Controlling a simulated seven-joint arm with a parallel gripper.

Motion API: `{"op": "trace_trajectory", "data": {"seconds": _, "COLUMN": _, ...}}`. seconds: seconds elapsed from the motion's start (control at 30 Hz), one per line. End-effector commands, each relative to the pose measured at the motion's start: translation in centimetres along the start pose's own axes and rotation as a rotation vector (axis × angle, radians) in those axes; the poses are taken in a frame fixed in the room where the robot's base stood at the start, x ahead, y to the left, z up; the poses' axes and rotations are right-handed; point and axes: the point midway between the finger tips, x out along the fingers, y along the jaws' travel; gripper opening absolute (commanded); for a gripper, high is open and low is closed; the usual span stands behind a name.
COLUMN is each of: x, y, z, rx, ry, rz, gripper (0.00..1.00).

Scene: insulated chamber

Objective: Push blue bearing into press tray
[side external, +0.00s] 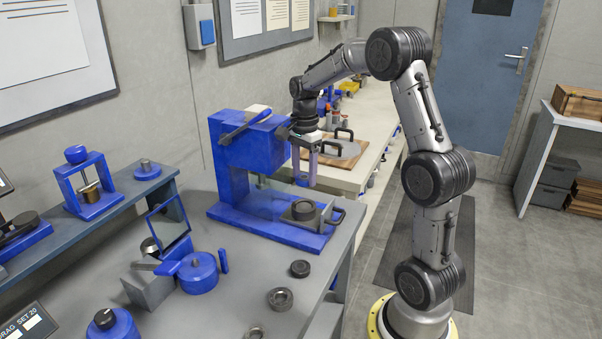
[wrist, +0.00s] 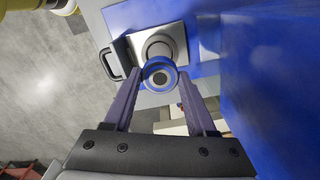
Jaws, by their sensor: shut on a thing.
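My gripper (wrist: 160,80) is shut on the blue bearing (wrist: 160,64), a round piece with a blue rim and a dark centre, held between the two fingertips. In the side view my gripper (side external: 304,182) points down above the base of the blue press; the bearing is hard to make out there. The press tray (side external: 284,217) is a grey plate with a dark round seat and a handle, on the press base. In the wrist view the bearing overlaps the lower edge of the tray (wrist: 177,33) in the picture and appears above it.
The blue press (side external: 240,150) stands tall beside my gripper. Dark rings (side external: 300,268) lie on the grey bench in front of it. A blue cylinder (side external: 199,275) and a tilted mirror (side external: 168,223) stand to the left. A wooden board (side external: 318,149) lies on the bench behind.

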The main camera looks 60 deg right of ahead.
Motion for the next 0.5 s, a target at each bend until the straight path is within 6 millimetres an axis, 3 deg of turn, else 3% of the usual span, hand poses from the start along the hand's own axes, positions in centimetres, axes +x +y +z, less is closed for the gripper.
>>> {"op": "trace_trajectory", "data": {"seconds": 0.27, "x": 0.3, "y": 0.0, "z": 0.0, "rx": -0.002, "ry": 0.0, "rz": 0.0, "gripper": 0.0}}
{"op": "trace_trajectory", "data": {"seconds": 0.5, "x": 2.2, "y": 0.1, "z": 0.1, "rx": -0.002, "ry": -0.001, "rz": 0.003, "gripper": 0.0}}
